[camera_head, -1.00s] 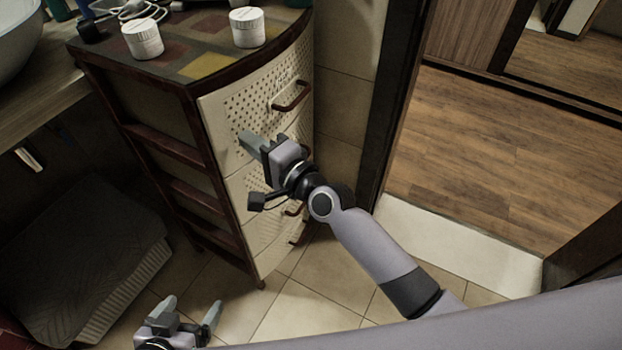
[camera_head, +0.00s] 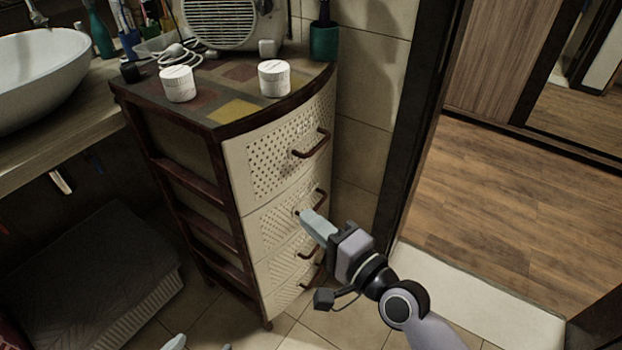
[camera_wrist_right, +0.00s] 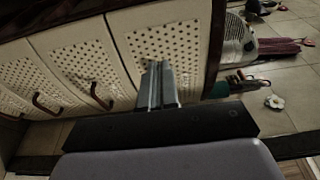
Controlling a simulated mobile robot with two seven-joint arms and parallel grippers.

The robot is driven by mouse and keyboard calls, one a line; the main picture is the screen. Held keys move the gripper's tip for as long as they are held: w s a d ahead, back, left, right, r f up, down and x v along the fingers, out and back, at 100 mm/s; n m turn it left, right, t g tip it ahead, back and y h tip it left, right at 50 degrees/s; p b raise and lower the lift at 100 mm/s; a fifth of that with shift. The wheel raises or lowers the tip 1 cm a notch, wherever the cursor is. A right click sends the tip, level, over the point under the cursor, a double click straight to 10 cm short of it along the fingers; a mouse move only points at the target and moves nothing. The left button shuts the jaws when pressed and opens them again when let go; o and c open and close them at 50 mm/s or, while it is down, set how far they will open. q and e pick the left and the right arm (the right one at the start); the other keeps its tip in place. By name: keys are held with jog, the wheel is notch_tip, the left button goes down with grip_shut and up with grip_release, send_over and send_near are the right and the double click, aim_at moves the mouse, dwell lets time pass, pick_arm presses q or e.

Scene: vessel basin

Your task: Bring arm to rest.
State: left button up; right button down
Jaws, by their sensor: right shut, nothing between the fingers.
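My right gripper (camera_head: 309,218) is shut and empty in front of the drawer cabinet (camera_head: 228,190). In the head view its fingertips overlap the second drawer from the top; I cannot tell whether they touch it. In the right wrist view the shut fingers (camera_wrist_right: 158,85) point toward the perforated drawer fronts (camera_wrist_right: 95,60). Only the fingertips of my left gripper (camera_head: 195,345) show at the bottom edge of the head view, too little to tell its opening.
Two white jars (camera_head: 177,84) (camera_head: 274,78), a heater (camera_head: 218,20) and a green cup (camera_head: 324,41) stand on the cabinet. A basin (camera_head: 42,75) is at left. A grey-covered box (camera_head: 85,270) is on the floor. A doorway with wooden floor (camera_head: 510,195) opens at right.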

jog(key=s+d+f+n+g+h+p, duration=0.1)
jog(key=s+d+f+n+h+p, duration=0.3)
jog(key=s+d, duration=0.4)
jog(key=s+d+f+n+g+h+p, duration=0.2)
jog(key=s+d+f+n+h+p, duration=0.3)
jog(key=s+d+n, duration=0.3)
jog(key=shift+d+f+n+g, duration=0.3)
jog(key=shift+d+f, duration=0.3)
jog(key=shift+d, duration=0.55)
